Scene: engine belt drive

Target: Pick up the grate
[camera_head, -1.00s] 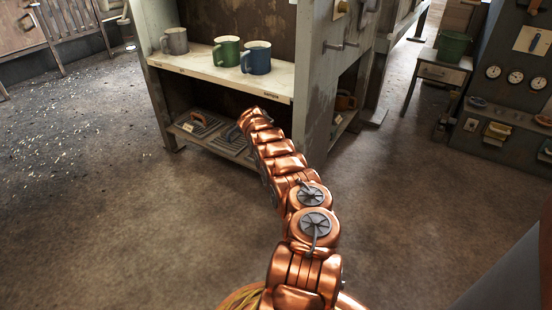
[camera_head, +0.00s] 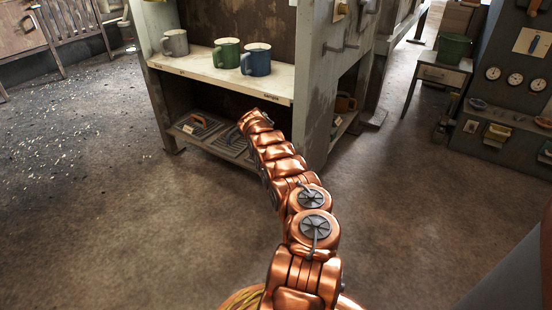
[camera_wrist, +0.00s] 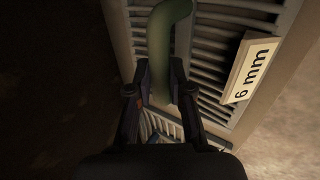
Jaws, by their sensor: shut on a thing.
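A slatted metal grate (camera_wrist: 215,50) fills the upper part of the wrist view, with a white "6 mm" label (camera_wrist: 250,72) on its right side. A greenish curved handle (camera_wrist: 166,35) rises from it. My gripper (camera_wrist: 161,82) is shut on this handle, one dark finger on each side. In the head view a grate (camera_head: 226,146) lies on the low shelf beside the end of my copper arm, which hides part of it and the gripper. A second grate (camera_head: 198,125) with an orange handle and a pale label lies to its left. Whether the held grate is lifted cannot be told.
The upper shelf (camera_head: 215,70) holds a grey mug (camera_head: 176,43), a green mug (camera_head: 227,53) and a blue mug (camera_head: 257,60) above the grates. The cabinet's side panel (camera_head: 318,90) stands close right of my arm. The floor in front is clear.

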